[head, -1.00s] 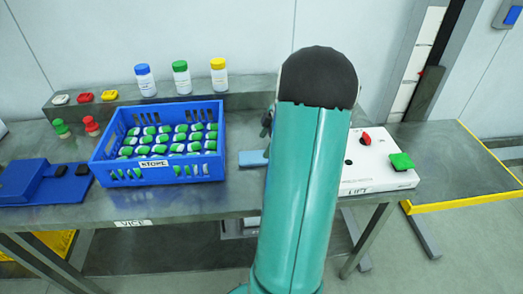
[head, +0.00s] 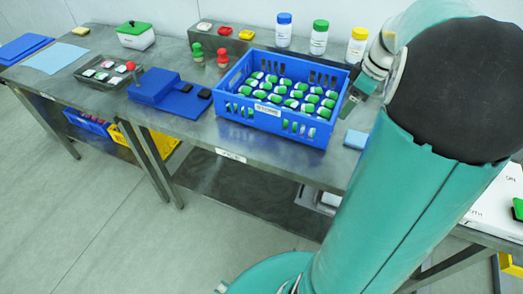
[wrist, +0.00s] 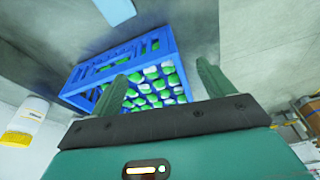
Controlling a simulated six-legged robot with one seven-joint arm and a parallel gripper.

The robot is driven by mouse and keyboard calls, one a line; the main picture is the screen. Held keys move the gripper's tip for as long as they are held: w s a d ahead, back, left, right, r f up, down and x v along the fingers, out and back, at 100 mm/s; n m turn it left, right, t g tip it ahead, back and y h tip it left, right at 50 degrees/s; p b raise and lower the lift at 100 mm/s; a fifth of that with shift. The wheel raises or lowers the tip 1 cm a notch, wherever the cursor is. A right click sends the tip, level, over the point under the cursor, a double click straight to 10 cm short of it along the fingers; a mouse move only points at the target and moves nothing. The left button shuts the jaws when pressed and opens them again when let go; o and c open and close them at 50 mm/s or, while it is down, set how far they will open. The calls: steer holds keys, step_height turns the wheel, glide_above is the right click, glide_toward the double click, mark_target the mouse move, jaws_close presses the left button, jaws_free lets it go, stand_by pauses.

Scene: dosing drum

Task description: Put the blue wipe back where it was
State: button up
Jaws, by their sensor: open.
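A small light-blue folded pad (head: 356,139), which looks like the blue wipe, lies on the steel bench just right of the blue crate. It is partly hidden by my arm. A pale-blue piece also shows at the top of the wrist view (wrist: 116,10). My gripper (head: 366,84) is raised near the crate's right rear corner, partly hidden by my arm. In the wrist view, my gripper (wrist: 165,68) has its two green fingers wide apart with nothing between them, pointing toward the crate. A larger flat light-blue sheet (head: 56,59) lies at the bench's left.
The blue crate (head: 232,110) holds several green-and-white bottles. White bottles with blue (head: 283,31), green (head: 319,38) and yellow (head: 356,46) caps stand on the rear ledge. A blue fixture (head: 160,92) and a dark tray (head: 92,76) stand left of the crate.

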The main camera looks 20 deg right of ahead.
steer(key=s+a+r+m+h, duration=0.1)
steer(key=a+r, duration=0.1)
steer(key=a, duration=0.7)
steer(key=a+r+m+h, duration=0.1)
steer(key=a+r+m, duration=0.15)
steer(key=a, duration=0.65)
steer(key=s+a+m+t, duration=0.3)
steer(key=s+a, duration=0.5)
steer(key=a, duration=0.5)
steer(key=shift+a, duration=0.25)
steer(key=shift+s+f, duration=0.1)
